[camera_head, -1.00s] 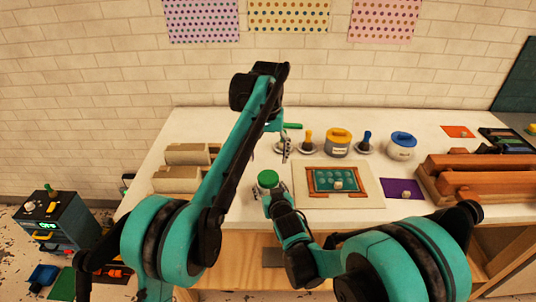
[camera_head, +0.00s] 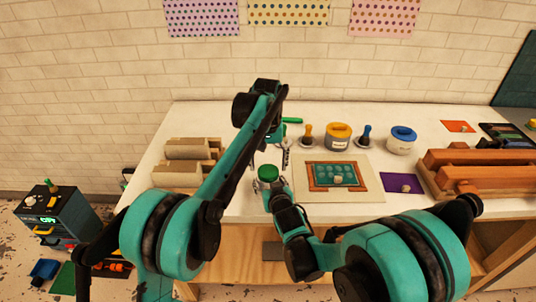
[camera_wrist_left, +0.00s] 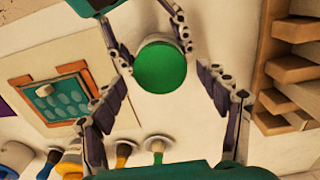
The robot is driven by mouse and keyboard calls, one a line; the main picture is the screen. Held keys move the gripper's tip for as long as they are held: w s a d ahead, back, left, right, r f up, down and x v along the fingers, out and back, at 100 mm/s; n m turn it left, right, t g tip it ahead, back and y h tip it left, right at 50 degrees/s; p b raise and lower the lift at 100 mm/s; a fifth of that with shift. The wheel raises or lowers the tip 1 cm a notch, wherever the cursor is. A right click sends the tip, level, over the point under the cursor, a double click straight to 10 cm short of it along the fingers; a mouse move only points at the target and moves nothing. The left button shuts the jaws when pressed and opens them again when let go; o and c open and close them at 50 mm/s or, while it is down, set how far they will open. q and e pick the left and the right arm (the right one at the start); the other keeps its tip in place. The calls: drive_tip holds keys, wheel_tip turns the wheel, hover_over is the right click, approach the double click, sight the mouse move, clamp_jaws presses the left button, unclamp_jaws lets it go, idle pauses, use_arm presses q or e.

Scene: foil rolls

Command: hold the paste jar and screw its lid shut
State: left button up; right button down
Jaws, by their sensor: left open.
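The paste jar stands near the table's front edge, with its green lid (camera_head: 268,172) on top. In the left wrist view the round green lid (camera_wrist_left: 160,68) is seen from above and hides most of the jar; whether it is tight cannot be told. My right gripper (camera_head: 269,186) has its fingers around the jar's sides, below the lid; they also show in the left wrist view (camera_wrist_left: 150,42). My left gripper (camera_head: 270,157) is open above the jar. Its fingers (camera_wrist_left: 165,108) are spread wide, one on each side of the lid's near edge, not touching it.
A framed green board (camera_head: 338,174) lies right of the jar. Behind it stand a yellow-lidded pot (camera_head: 338,137), a blue-lidded pot (camera_head: 401,140) and small brush-like tools. Beige blocks (camera_head: 180,173) lie left, brown beams (camera_head: 480,170) right. A purple sheet (camera_head: 401,183) lies between.

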use_arm(q)
drive_tip(key=shift+f, duration=0.85)
drive_tip(key=c, duration=1.2)
drive_tip(key=o, duration=1.4)
drive_tip(key=shift+c, duration=0.2)
drive_tip(key=shift+r, duration=0.1)
wheel_tip(320, 180, up, 12)
